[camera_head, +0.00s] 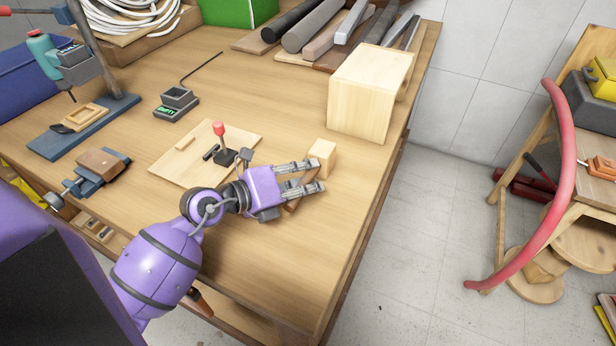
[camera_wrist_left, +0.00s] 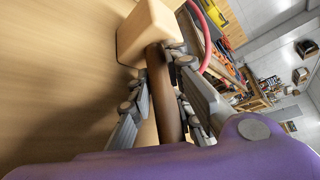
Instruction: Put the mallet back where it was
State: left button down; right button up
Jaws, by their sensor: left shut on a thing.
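The mallet has a pale wooden block head (camera_head: 322,156) and a brown handle (camera_head: 302,190). It is at the middle of the workbench, near its right side. My left gripper (camera_head: 317,176) is shut on the handle, just below the head. In the left wrist view, the handle (camera_wrist_left: 163,90) runs between the two fingers (camera_wrist_left: 160,85), with the head (camera_wrist_left: 148,28) beyond them. I cannot tell whether the head touches the bench. The far side of the handle is partly hidden by the fingers. My right gripper is not in view.
On the workbench (camera_head: 265,285), a wooden board with a red-knobbed joystick (camera_head: 219,130) lies left of the gripper. A large wooden box (camera_head: 368,95) stands behind the mallet, at the right edge. Bars (camera_head: 315,25) lie at the back. Bare bench lies in front of the mallet.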

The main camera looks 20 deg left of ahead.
pick_arm(q)
jog(key=c, duration=1.6)
grip_release()
jog(key=shift+s+r, duration=0.1)
jog(key=shift+r, duration=0.05)
jog(key=b+v, duration=0.1)
jog(key=v, duration=0.9)
jog(key=shift+s+a, duration=0.2)
jog(key=shift+s, duration=0.15)
jog(key=shift+s+a+r, duration=0.1)
jog(key=shift+s+a, duration=0.05)
jog(key=shift+s, duration=0.1)
jog(key=shift+s+a+r, duration=0.1)
jog(key=shift+s, duration=0.05)
